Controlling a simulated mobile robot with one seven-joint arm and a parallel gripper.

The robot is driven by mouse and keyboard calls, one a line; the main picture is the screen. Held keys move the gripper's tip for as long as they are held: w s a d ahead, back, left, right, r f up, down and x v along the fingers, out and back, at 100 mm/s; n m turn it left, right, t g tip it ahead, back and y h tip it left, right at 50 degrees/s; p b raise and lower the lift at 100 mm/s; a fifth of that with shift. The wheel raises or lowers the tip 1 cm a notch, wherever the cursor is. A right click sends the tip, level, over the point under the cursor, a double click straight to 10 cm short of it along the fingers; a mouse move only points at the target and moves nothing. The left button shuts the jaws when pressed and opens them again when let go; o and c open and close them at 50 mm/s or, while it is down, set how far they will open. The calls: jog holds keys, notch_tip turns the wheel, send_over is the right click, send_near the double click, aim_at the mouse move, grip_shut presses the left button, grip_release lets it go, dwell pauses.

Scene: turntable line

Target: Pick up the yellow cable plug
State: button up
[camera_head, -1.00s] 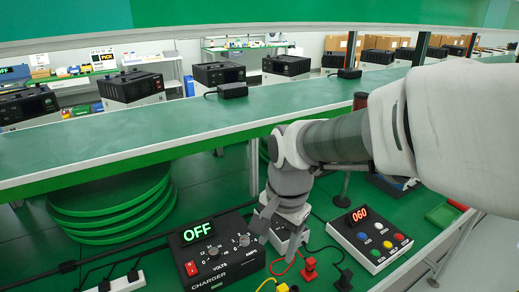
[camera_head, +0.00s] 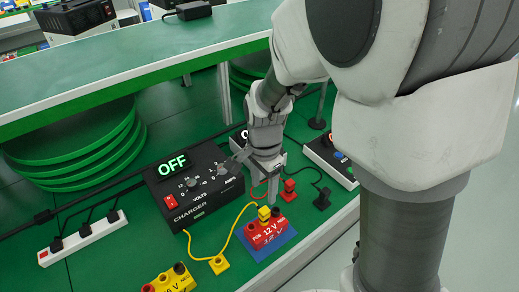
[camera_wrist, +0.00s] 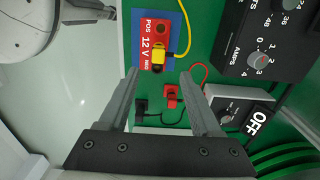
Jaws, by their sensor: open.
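A yellow cable plug (camera_head: 264,213) sits on top of the red 12 V battery (camera_head: 254,239), at one of its terminals. Its yellow cable runs down to the left, to a second yellow block or plug (camera_head: 219,264) on the green surface. In the wrist view the plug (camera_wrist: 158,57) is on the battery (camera_wrist: 138,42), just beyond the space between my fingertips. My gripper (camera_head: 268,188) is open and empty, pointing down behind and above the battery. Its two fingers (camera_wrist: 158,74) are spread apart in the wrist view.
The black charger (camera_head: 195,185), reading OFF, stands left of my gripper. A red plug (camera_head: 289,190) and a black plug (camera_head: 322,198) lie to its right. A yellow battery (camera_head: 170,280) and white power strip (camera_head: 85,237) are at left. A green shelf (camera_head: 160,65) spans behind.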

aim_at(264, 210)
notch_tip(264, 210, down, 9)
jog(key=shift+s+d+r+b, duration=0.1)
jog(key=shift+d+b, duration=0.05)
jog(key=shift+b, duration=0.75)
jog(key=shift+c, duration=0.3)
grip_shut()
